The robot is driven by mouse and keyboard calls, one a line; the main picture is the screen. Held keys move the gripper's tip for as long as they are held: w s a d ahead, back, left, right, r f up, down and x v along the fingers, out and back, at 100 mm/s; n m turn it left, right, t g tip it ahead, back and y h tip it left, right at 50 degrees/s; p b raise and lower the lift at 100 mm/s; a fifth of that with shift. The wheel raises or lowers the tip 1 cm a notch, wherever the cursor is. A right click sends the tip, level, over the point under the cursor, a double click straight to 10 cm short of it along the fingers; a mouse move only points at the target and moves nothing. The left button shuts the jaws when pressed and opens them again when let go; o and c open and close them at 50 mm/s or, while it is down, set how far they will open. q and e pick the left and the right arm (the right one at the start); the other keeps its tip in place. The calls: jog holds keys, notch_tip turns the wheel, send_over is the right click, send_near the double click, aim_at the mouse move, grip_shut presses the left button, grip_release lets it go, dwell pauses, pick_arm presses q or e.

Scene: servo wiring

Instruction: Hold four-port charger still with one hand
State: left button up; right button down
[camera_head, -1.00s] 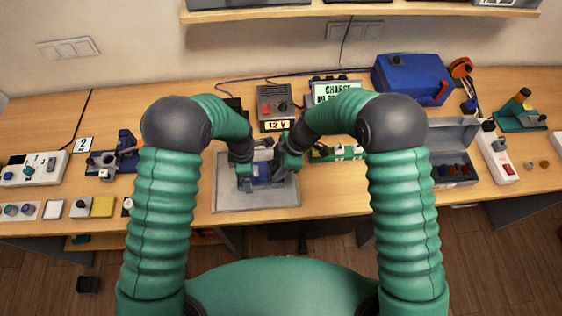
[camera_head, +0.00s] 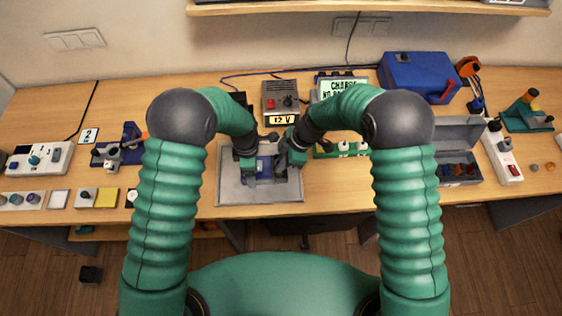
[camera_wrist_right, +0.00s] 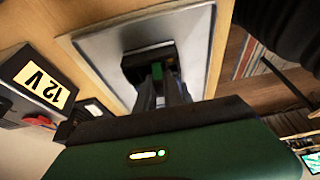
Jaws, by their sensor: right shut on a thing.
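A small blue block (camera_head: 264,170) lies on the grey tray (camera_head: 230,192) between my two grippers, mostly hidden by them. I cannot tell whether it is the four-port charger. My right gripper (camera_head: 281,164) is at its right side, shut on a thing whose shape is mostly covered. In the right wrist view, my right gripper (camera_wrist_right: 160,88) reaches down to a dark piece with a green part on the tray. My left gripper (camera_head: 249,168) is at the block's left side; its jaws are too small to read. A green strip with white sockets (camera_head: 341,149) lies right of the tray.
A grey box marked 12 V (camera_head: 281,97) stands behind the tray. An open grey box (camera_head: 459,170) and a white power strip (camera_head: 501,153) are to the right.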

jog(key=shift+r, duration=1.65)
jog(key=shift+r, duration=1.9)
pick_arm(q)
jog(key=o, duration=1.6)
jog(key=shift+o, duration=0.2)
